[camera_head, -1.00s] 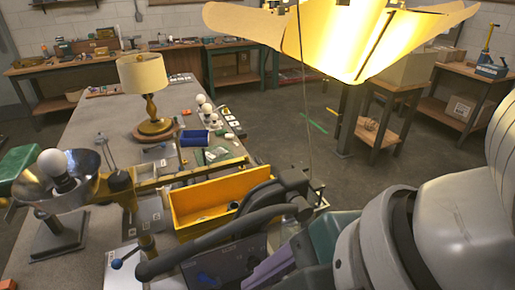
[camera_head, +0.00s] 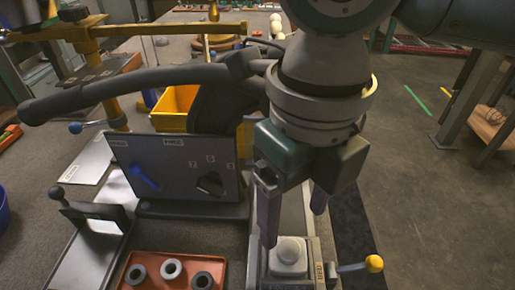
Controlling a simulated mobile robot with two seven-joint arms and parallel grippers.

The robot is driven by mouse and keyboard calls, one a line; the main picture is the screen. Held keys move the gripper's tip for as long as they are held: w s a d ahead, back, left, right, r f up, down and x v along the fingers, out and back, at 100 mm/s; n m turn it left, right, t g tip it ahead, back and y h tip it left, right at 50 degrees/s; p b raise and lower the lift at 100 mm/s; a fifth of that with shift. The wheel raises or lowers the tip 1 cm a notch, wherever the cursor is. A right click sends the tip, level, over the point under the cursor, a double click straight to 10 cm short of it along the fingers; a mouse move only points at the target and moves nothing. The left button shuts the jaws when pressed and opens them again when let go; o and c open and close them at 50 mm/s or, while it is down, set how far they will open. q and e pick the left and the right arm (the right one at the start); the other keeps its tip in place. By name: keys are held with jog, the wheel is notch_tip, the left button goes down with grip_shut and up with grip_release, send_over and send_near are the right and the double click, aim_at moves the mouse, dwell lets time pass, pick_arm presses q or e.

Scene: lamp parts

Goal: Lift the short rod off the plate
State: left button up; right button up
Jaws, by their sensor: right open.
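My right gripper (camera_head: 293,227) reaches down from the top right in the head view. Its two purple-grey fingers are apart, with nothing visible between them. Just below them is a light grey, rounded block (camera_head: 289,256) on a narrow metal fixture (camera_head: 310,264). I cannot make out a short rod or a plate that is clearly the one named. A red tray (camera_head: 152,258) at the bottom holds grey ring-shaped or tubular parts (camera_head: 170,269), left of the gripper. My left gripper is not in view.
A dark panel with a blue knob (camera_head: 144,177) stands left of the gripper. A yellow-knobbed lever (camera_head: 373,264) juts out right of the fixture. A yellow bin (camera_head: 176,106) and a yellow bar (camera_head: 150,30) lie behind. Open floor is at right.

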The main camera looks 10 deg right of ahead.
aim_at(291, 249)
notch_tip(291, 249, down, 7)
jog(key=shift+b, duration=0.3)
jog(key=shift+c, duration=0.2)
jog(key=shift+d+f, duration=0.1)
grip_shut()
